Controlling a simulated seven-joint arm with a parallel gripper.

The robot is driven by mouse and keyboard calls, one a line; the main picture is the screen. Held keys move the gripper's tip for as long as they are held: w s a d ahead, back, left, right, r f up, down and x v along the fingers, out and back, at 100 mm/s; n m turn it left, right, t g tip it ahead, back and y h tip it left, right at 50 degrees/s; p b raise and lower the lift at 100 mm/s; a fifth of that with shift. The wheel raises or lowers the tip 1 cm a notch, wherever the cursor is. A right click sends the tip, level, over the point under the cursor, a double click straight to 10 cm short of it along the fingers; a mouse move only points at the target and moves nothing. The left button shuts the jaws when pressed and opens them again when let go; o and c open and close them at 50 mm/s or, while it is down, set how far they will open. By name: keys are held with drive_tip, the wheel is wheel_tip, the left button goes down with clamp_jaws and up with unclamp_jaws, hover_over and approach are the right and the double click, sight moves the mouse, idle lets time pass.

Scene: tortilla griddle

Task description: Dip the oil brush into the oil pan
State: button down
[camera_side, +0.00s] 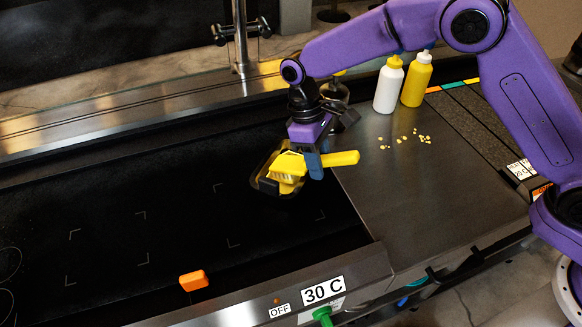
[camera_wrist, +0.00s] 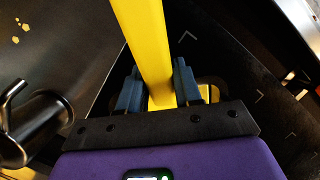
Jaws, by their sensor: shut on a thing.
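My gripper (camera_side: 313,163) is shut on the yellow handle of the oil brush (camera_side: 340,158). In the wrist view its blue fingers (camera_wrist: 157,92) close on both sides of the yellow handle (camera_wrist: 143,38). The brush head with pale bristles (camera_side: 288,168) is over the oil pan (camera_side: 266,184), a small dark pan with yellow oil in it. The bristles look inside the pan's outline; I cannot tell how deep they are or whether they touch the oil. In the wrist view the pan is mostly hidden behind my gripper.
The black griddle (camera_side: 130,235) has corner marks and an orange block (camera_side: 193,281) at its front edge. A white bottle (camera_side: 388,85) and a yellow bottle (camera_side: 416,80) stand on the steel counter (camera_side: 420,190) at right, near scattered yellow bits (camera_side: 405,140). A metal container (camera_side: 335,92) stands behind my gripper.

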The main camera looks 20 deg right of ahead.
idle(0.6)
drive_tip(key=shift+r, duration=3.3)
